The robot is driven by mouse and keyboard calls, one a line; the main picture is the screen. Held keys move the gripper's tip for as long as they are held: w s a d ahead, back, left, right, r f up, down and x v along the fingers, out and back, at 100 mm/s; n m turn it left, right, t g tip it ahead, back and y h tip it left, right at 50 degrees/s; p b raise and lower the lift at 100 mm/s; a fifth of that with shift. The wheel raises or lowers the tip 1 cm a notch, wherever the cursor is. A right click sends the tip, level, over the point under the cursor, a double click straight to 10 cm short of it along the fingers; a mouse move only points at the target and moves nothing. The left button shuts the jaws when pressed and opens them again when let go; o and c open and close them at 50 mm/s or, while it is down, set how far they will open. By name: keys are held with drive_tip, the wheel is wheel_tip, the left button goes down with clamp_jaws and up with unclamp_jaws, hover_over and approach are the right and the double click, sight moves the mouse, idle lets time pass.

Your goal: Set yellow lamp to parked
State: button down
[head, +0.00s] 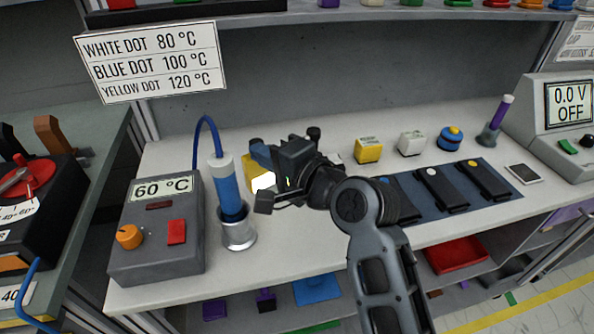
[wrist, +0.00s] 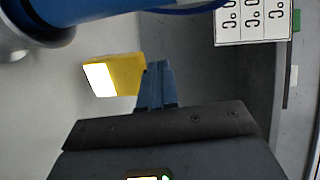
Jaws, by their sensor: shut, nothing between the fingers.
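A yellow lamp (head: 247,170) with a bright, glowing white face stands on the white bench, right of the metal beaker and partly hidden behind my gripper. In the wrist view the yellow lamp (wrist: 127,72) is just left of my fingertips, its lit face turned left. My gripper (head: 261,155) is shut and empty, its blue-grey fingers close beside the lamp. In the wrist view the gripper's fingers (wrist: 157,70) are together and overlap the lamp's edge; I cannot tell whether they touch it.
A grey heater box (head: 157,230) reading 60 °C stands left, with a blue probe (head: 228,190) in a metal beaker (head: 238,234). A yellow block (head: 369,150) and white block (head: 411,143) stand right of my gripper. A dark mat (head: 440,210) holds black dotted devices. A temperature sign (head: 152,62) hangs above.

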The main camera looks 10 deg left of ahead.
drive_tip(key=shift+r+x, duration=0.2)
drive_tip(key=shift+x, duration=1)
drive_tip(key=shift+r+x, duration=0.2)
drive_tip(key=shift+x, duration=0.95)
drive_tip(key=shift+w, duration=0.2)
